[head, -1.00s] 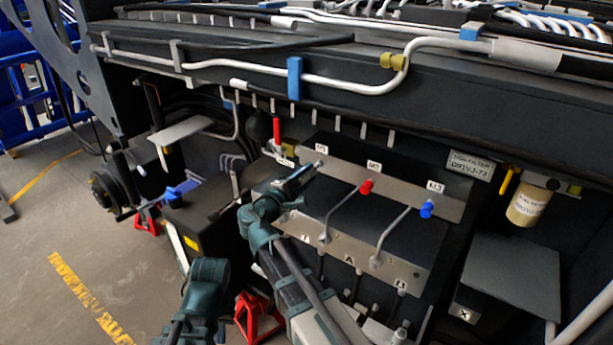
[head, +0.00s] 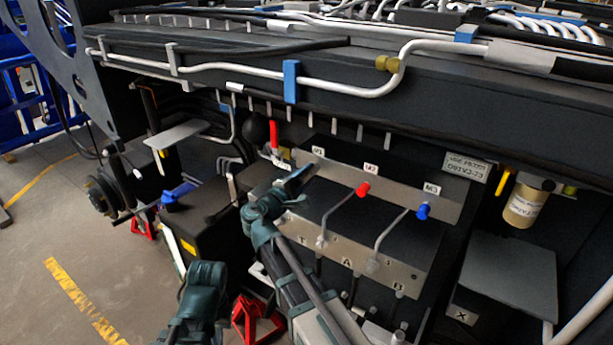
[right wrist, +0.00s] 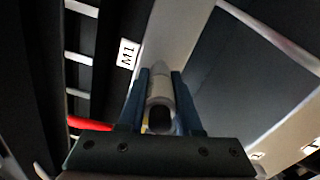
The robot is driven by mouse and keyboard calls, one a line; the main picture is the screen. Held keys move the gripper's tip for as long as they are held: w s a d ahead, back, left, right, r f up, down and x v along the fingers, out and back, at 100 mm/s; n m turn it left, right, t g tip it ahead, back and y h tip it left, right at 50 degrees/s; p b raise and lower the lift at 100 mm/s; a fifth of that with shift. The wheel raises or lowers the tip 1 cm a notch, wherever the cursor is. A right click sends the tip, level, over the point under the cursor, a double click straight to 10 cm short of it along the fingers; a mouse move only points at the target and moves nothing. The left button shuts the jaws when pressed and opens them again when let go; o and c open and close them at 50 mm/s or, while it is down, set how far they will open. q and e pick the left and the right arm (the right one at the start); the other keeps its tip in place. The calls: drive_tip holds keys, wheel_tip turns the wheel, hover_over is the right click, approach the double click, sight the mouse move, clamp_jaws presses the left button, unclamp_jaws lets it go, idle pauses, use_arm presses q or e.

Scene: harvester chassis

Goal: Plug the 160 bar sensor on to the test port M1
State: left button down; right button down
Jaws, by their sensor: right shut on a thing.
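The sensor (right wrist: 160,98), a light grey cylinder with a dark rear end, sits between the fingers of my right gripper in the right wrist view. My right gripper (head: 306,174) is shut on it, and in the head view its fingertips are at the left end of the valve block's grey strip, just below the M1 label (head: 318,150). The M1 label (right wrist: 127,53) also shows beside the fingers in the wrist view. The M1 port is hidden behind the sensor and fingers; I cannot tell whether they touch. My left gripper's fingers are not in view.
A red-handled lever (head: 274,135) stands left of M1. The chassis beam (head: 450,90) with pipes overhangs the block.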

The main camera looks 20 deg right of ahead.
drive_tip(key=shift+w+d, duration=0.1)
drive_tip(key=shift+d, duration=0.05)
drive_tip(key=c, duration=0.5)
unclamp_jaws()
